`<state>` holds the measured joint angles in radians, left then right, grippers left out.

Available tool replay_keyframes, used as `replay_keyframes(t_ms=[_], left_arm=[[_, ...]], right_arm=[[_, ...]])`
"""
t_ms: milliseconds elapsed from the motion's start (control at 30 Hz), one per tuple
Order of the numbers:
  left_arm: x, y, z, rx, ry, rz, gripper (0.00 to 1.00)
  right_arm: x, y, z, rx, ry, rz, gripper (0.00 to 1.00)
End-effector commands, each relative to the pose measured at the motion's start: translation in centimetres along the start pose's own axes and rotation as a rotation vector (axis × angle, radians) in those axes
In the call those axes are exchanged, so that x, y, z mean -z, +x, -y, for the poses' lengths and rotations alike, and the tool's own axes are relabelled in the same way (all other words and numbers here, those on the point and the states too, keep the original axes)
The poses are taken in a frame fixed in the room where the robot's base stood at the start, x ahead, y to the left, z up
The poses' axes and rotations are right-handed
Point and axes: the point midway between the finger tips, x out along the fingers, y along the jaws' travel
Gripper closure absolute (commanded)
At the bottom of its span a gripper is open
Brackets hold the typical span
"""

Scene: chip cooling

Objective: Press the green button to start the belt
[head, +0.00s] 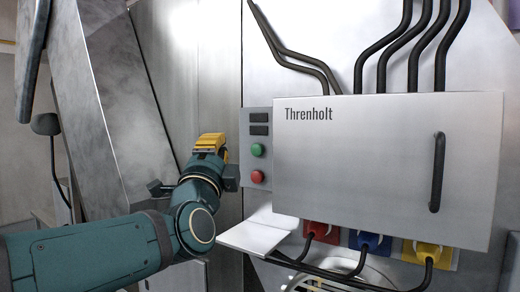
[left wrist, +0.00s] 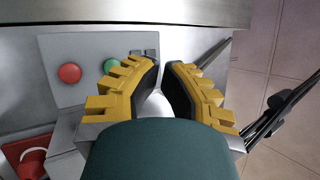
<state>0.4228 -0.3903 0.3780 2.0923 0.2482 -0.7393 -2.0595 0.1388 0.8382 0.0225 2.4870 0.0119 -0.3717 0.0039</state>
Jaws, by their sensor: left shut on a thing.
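The green button (head: 257,150) is on a small grey control panel (head: 262,118), above a red button (head: 257,176). In the left wrist view the green button (left wrist: 111,66) is partly covered by a yellow finger, with the red button (left wrist: 69,73) clear to its left. My left gripper (head: 211,142), with yellow fingers, is just left of the panel in the head view. In the left wrist view the fingers (left wrist: 162,70) are drawn towards each other with a narrow gap. What they hold is hard to make out; something pale shows low between them. My right gripper is not in view.
A metal cabinet marked Threnholt (head: 385,165) with a black handle (head: 437,172) stands right of the panel. A pale shelf (head: 255,237) juts out below the panel. Red, blue and yellow plugs (head: 430,252) with black cables hang under the cabinet.

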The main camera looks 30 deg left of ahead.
Motion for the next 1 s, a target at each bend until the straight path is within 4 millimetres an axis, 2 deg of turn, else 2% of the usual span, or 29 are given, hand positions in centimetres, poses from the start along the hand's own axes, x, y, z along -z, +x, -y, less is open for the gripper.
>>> replay_keyframes(t_ms=[367,800,1000], left_arm=[[0.4,0.8,-0.4,-0.003,-0.003,-0.001,1.00],[2.8,5.1,-2.7,-0.004,-0.005,-0.002,1.00],[3.5,6.5,-3.5,-0.002,-0.004,-0.001,1.00]], right_arm=[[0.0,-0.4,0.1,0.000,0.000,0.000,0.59],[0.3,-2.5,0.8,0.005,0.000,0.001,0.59],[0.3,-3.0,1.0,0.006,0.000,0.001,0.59]])
